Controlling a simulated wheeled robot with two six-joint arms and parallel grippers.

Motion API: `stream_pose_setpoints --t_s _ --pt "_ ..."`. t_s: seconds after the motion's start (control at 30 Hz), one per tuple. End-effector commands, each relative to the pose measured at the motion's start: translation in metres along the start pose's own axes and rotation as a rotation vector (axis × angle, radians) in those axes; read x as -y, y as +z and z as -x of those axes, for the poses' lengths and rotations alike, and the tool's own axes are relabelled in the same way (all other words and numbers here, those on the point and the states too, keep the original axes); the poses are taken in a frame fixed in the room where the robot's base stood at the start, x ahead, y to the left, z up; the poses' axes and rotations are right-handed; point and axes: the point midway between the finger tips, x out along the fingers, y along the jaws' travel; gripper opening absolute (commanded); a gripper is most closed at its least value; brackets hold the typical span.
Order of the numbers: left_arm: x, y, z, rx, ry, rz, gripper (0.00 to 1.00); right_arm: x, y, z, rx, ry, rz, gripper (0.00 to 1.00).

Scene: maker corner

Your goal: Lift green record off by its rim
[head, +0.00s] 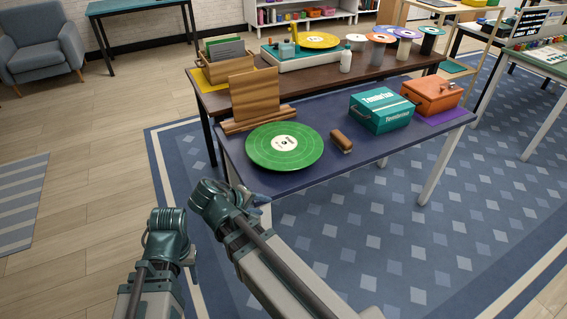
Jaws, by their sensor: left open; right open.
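The green record (284,146), with a cream label, lies flat near the left front corner of the blue-topped table (300,177). Its whole rim shows, and nothing covers it. What is directly under it is hidden. My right gripper (258,196) is by the table's front left corner, apart from the record and in front of it. My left gripper (193,260) is lower and further left, off the table and well away from the record. Both are open, though their fingers are small and partly hidden by my wrists. I see nothing held in either.
A brown-handled brush (341,141) lies right of the record. A wooden stand (253,98) is close behind it. A teal case (381,110) and an orange case (432,95) are further right. A darker table behind holds a turntable (290,60) with a yellow record.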

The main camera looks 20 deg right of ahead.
Motion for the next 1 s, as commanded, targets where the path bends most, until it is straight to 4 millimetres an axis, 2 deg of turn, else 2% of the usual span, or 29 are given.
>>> stream_pose_setpoints --t_s 0.03,0.2,0.4,0.5,0.63,1.0 --pt "-0.004 -0.002 -0.039 0.0 -0.001 -0.001 0.5 0.008 -0.005 -0.031 -0.009 0.074 0.0 0.44" --pt "-0.009 -0.006 -0.101 -0.001 -0.003 -0.002 0.5 -0.013 -0.019 -0.072 -0.037 0.334 0.013 0.44" --pt "-0.015 -0.009 -0.159 -0.001 -0.004 -0.004 0.5 -0.033 -0.033 -0.097 -0.061 0.599 0.045 0.44" --pt "-0.017 -0.011 -0.176 -0.001 -0.005 -0.004 0.5 -0.04 -0.038 -0.101 -0.068 0.693 0.061 0.44" --pt "-0.018 -0.011 -0.19 -0.001 -0.006 -0.005 0.5 -0.046 -0.043 -0.101 -0.073 0.772 0.077 0.44" --pt "-0.018 -0.011 -0.193 -0.001 -0.006 -0.005 0.5 -0.052 -0.045 -0.098 -0.075 0.816 0.086 0.44"
